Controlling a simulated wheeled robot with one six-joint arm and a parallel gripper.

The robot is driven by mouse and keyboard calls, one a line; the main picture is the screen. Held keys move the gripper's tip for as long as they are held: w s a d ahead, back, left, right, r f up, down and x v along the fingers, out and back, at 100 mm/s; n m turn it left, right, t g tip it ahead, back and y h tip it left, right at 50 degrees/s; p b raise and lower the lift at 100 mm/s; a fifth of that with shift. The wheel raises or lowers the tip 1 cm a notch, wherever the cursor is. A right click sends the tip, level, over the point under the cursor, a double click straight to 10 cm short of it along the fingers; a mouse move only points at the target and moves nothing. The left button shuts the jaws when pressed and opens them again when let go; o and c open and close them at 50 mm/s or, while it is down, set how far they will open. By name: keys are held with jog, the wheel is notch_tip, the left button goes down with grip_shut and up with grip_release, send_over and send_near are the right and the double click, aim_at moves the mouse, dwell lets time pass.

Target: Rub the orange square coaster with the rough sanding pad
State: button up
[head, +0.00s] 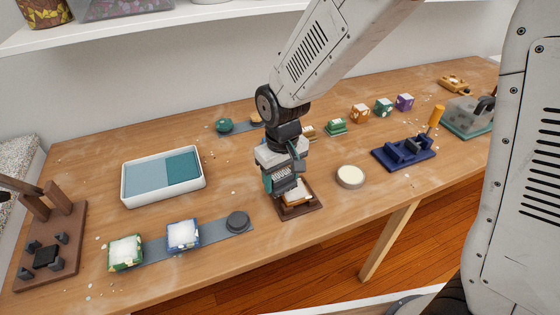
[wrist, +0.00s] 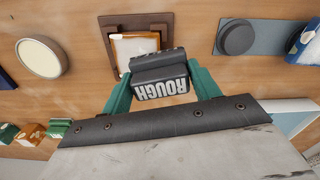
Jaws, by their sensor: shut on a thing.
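My gripper (head: 284,183) is shut on the rough sanding pad (wrist: 160,75), a dark block lettered "ROUGH", with a teal finger on each side in the wrist view. The orange square coaster (wrist: 135,44) lies in a brown wooden holder (wrist: 118,24); its face looks whitish with an orange rim. In the head view the coaster (head: 297,197) shows partly below the gripper, in the holder (head: 300,211). The pad overlaps the coaster's near edge in the wrist view. I cannot tell whether they touch.
A round cream dish (head: 350,177) stands right of the holder. A grey strip (head: 210,236) with a dark round puck (head: 237,221) and two powder-topped boxes lies to the left. A white tray (head: 126,197) with blue pads is behind. A blue clamp-like fixture (head: 404,153) is further right.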

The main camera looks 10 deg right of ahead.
jog(key=shift+r, duration=2.65)
